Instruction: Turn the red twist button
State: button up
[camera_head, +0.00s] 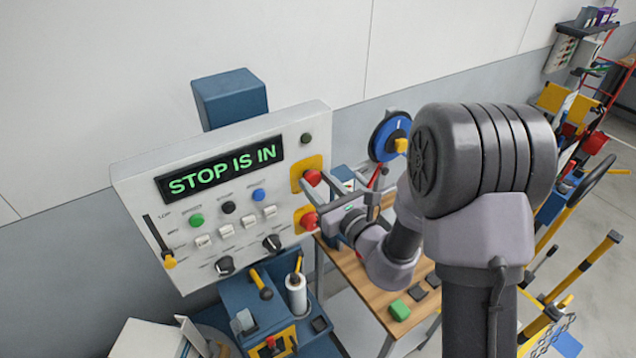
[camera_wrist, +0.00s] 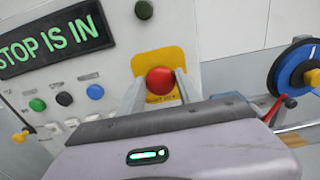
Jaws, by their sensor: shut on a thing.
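The red twist button (camera_head: 312,177) sits on a yellow plate at the right side of the white control panel (camera_head: 140,190). In the wrist view the button (camera_wrist: 160,80) stands between the two fingers of my gripper (camera_wrist: 158,86), one finger on each side. My gripper (camera_head: 314,184) is shut on it. The green display (camera_head: 219,171) reads STOP IS IN. A second red button (camera_head: 308,220) on yellow sits just below, close to my gripper; it is hidden in the wrist view.
The panel also carries coloured push buttons, white switches, black knobs and a yellow-tipped lever (camera_head: 169,261). A blue wheel (camera_head: 390,137) is on the wall to the right. A wooden table (camera_head: 365,285) with small blocks stands below my arm.

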jog(key=shift+m, duration=0.3)
grip_shut()
jog(key=m+p, duration=0.2)
jog(key=shift+r+m, duration=0.1)
jog(key=shift+m, duration=0.3)
jog(key=shift+w+d+m+p, duration=0.15)
jog(key=shift+m+p, duration=0.85)
jog(key=shift+m, duration=1.1)
jog(key=o, duration=1.3)
grip_release()
